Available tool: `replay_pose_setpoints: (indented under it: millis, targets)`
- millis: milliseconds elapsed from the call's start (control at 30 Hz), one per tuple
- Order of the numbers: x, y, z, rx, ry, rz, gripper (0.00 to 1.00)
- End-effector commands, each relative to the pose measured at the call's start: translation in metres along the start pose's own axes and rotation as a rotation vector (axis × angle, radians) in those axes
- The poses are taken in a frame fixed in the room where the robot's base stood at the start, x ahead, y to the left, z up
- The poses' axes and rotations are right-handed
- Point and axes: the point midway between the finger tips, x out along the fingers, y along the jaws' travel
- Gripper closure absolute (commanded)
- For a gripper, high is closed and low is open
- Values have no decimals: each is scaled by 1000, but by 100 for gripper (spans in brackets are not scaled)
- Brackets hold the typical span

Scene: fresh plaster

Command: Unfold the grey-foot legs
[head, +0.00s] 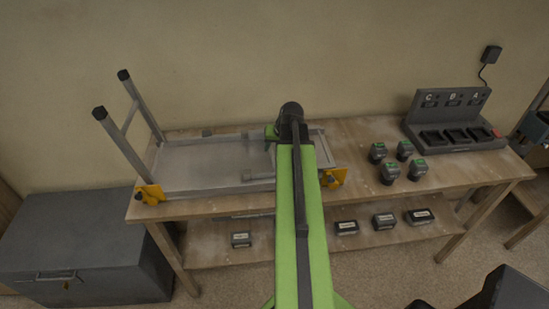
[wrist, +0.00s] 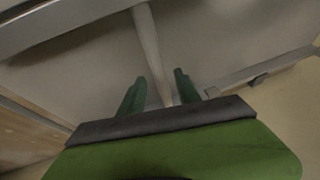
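A grey folding platform (head: 200,168) lies underside up on the workbench. Its left leg pair (head: 130,115), with black feet, stands up and leans left. The right leg pair lies folded over the platform; one leg end with a grey foot (head: 247,176) shows left of my arm, and much of this pair is hidden. Yellow hinge brackets show at the left (head: 150,194) and right (head: 334,177) ends. My gripper (wrist: 160,78) is over the folded pair. In the wrist view its green fingers are apart, on either side of a grey bar (wrist: 148,38), with gaps showing.
The workbench (head: 350,150) carries several dark batteries (head: 390,172) and a charger marked C, B, A (head: 450,125) at the right. More batteries (head: 385,221) lie on the lower shelf. A grey chest (head: 75,240) stands at the left. A plain wall is behind.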

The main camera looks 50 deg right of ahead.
Motion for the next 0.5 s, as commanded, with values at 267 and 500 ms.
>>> replay_pose_setpoints:
  millis: [267,500]
  targets:
    - [8,0,0,1,0,0,60]
    - [8,0,0,1,0,0,85]
